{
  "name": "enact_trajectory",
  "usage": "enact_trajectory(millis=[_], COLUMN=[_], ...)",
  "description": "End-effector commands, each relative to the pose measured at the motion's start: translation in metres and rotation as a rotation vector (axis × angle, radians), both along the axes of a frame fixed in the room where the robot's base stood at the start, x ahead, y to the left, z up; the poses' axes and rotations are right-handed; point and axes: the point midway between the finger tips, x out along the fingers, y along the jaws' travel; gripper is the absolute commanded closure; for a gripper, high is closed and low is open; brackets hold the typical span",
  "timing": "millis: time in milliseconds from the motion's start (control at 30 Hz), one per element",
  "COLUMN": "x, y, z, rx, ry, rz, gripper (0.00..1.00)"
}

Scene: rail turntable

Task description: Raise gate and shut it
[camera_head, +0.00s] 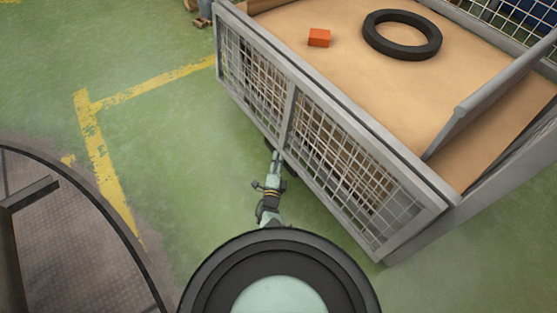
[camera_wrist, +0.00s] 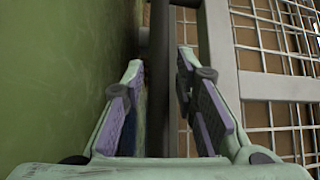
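The gate (camera_head: 287,112) is a grey-framed wire mesh panel on the near long side of a wooden-decked cart. It appears to hang down from the deck edge, with its lower edge towards the floor. My gripper (camera_head: 275,154) is at the middle of the gate's lower edge, beside the central upright. In the wrist view, my gripper (camera_wrist: 161,68) has its fingers apart, on either side of a dark bar (camera_wrist: 159,100). Small gaps show beside the bar, so the fingers do not appear closed on it. The gate's frame and mesh (camera_wrist: 218,60) stand just right of the fingers.
On the wooden deck (camera_head: 365,85) lie a black tyre (camera_head: 378,42) and an orange block (camera_head: 319,38). A grey side panel (camera_head: 490,88) stands at the right. A dark round metal plate (camera_head: 70,240) is at lower left. Green floor (camera_head: 130,40) left of the cart is clear.

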Motion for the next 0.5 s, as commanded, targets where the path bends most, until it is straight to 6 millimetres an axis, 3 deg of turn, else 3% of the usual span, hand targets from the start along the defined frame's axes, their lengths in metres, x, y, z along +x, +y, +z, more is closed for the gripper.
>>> enact_trajectory(millis=[333,500], x=[0.0,0.0001], y=[0.0001,0.0001], z=[0.0,0.0001], rx=[0.0,0.0], ry=[0.0,0.0], rz=[0.0,0.0], gripper=[0.99,1.0])
